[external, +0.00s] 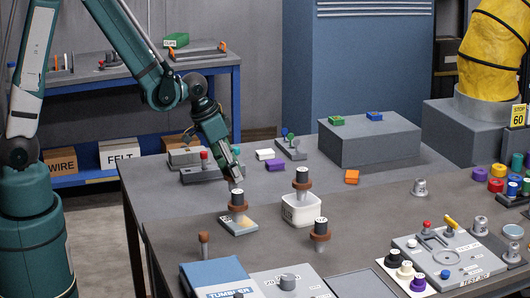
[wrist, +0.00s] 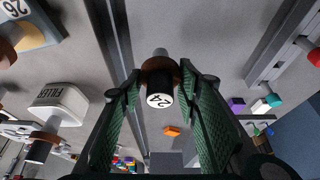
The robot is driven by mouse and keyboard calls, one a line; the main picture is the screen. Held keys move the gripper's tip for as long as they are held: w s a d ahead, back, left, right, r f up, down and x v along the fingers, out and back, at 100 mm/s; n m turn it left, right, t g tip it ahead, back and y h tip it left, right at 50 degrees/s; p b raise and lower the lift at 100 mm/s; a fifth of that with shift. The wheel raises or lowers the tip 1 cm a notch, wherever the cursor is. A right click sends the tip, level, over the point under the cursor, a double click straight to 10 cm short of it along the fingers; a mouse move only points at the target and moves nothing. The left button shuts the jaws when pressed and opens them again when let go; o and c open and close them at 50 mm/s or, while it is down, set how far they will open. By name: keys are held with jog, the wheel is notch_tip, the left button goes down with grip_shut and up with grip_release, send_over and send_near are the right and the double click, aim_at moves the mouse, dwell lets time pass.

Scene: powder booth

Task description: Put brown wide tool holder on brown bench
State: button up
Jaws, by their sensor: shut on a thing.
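My gripper (wrist: 160,78) is shut on a tool holder (wrist: 160,88) with a dark brown collar, a black body and a white numbered end facing the wrist camera. Its pale shank points away from the palm. That bench adjoins a greyer top (external: 165,190).
The white box, marked FILLER, also shows in the wrist view (wrist: 60,103). A brown peg (external: 204,243) and a blue TUMBLER box (external: 215,275) are in front. A grey fixture plate (external: 450,260) occupies the front right. Bare bench lies around (external: 370,215).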

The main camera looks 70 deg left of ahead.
aim_at(233, 187)
jog(key=shift+f, duration=0.8)
jog(key=shift+f, duration=2.05)
jog(key=shift+f+b, duration=0.2)
jog(key=shift+b, duration=0.25)
jog(key=o, duration=1.1)
jog(key=shift+r, duration=0.25)
jog(key=shift+p+v, duration=0.85)
jog(key=shift+v, duration=5.1)
